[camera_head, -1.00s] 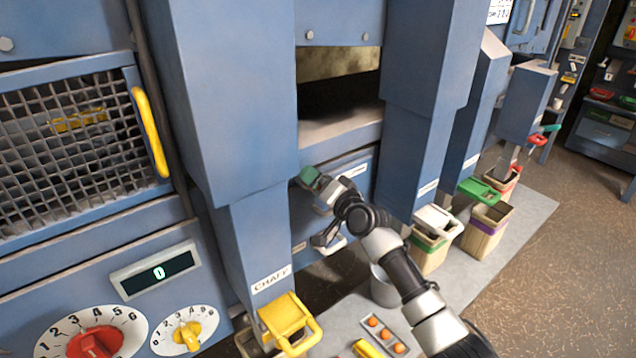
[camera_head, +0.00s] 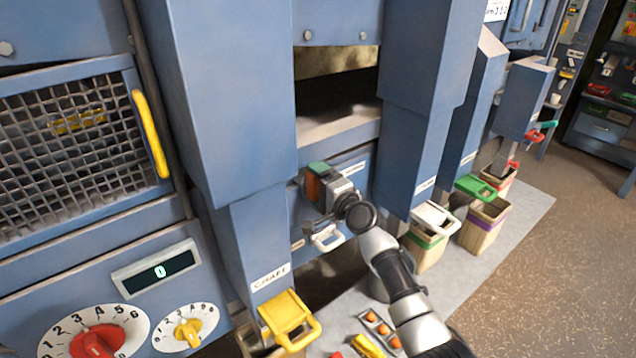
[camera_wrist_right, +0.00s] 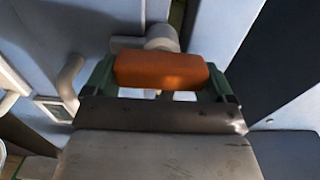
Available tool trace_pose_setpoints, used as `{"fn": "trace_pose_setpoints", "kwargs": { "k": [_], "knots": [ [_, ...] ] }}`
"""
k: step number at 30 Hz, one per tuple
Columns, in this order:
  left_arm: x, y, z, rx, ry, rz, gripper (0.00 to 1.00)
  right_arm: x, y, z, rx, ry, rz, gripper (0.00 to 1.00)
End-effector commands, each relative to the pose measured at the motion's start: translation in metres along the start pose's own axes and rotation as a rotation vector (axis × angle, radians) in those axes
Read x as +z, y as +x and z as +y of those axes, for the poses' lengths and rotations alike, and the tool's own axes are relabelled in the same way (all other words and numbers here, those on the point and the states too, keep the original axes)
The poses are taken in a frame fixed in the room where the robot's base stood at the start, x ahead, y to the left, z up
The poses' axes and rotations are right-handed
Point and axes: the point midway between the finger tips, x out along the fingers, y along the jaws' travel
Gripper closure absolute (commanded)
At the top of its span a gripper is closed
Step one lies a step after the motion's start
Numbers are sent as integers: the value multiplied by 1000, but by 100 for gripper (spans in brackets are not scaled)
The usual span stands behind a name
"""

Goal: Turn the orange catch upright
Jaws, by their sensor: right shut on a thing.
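The orange catch (camera_wrist_right: 160,69) lies across the right wrist view between the green fingertips of my right gripper (camera_wrist_right: 158,84). The gripper is shut on it. In that view the catch is a horizontal bar in front of a grey round mount (camera_wrist_right: 162,38). In the head view the orange catch (camera_head: 313,188) shows beside the green fingertip of my right gripper (camera_head: 318,172), on the blue panel below the dark opening. There it looks taller than wide, and the gripper partly hides it. My left gripper is not in view.
A white handle (camera_head: 328,238) sits just below the gripper. The CHAFF chute (camera_head: 255,235) with its yellow handle stands to the left. Bins, including one with a white lid (camera_head: 437,219), stand at the right. A tray with orange balls (camera_head: 379,328) is below my arm.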

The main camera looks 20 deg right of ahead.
Motion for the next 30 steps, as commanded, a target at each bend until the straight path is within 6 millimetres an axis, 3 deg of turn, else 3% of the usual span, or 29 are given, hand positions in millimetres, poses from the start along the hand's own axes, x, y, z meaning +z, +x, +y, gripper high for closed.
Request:
{"fn": "trace_pose_setpoints", "kwargs": {
  "k": [15, 16, 18, 26, 30],
  "knots": [
    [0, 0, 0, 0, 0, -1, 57, 1, 0, 3, 5, 22, -2, 39],
    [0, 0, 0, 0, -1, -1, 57, 1, 0, 3, 5, 22, -2, 10],
    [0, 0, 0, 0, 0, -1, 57, 1, 0, 2, 4, 22, -2, 0],
    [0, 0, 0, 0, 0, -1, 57, 0, -2, 1, 2, 18, -1, 0],
    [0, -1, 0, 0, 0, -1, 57, 0, -16, 2, 2, 17, 0, 0]
  ]
}}
